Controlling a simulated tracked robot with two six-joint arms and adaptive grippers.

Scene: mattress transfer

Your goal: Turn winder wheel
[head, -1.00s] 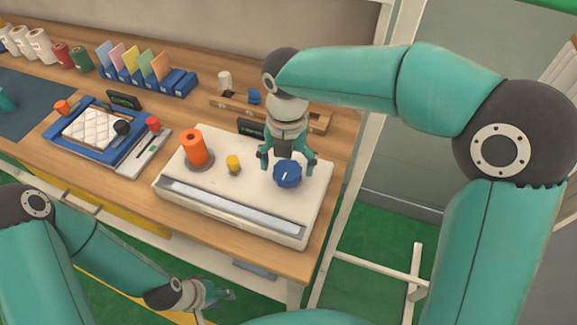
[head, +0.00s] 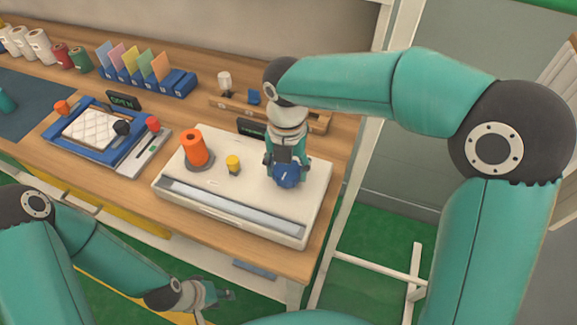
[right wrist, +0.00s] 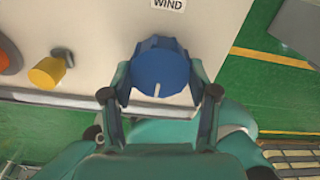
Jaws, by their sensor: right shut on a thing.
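The winder wheel is a blue knob (head: 287,175) on the right of a white machine (head: 240,218) on the bench. It also shows in the right wrist view (right wrist: 160,72), with a white pointer mark and a "WIND" label (right wrist: 168,4) beside it. My right gripper (head: 286,168) reaches down over the knob. In the right wrist view its two fingers (right wrist: 161,90) are shut on the knob, one on each side. My left gripper (head: 212,295) hangs low in front of the bench, away from the machine; its jaws are too small to read.
An orange spool (head: 195,148) and a yellow knob (head: 233,163) stand on the machine left of the blue knob. A blue tray (head: 60,135) with a quilted white pad (head: 92,128) lies further left. A wooden rack (head: 317,122) and a small display (head: 250,127) are behind.

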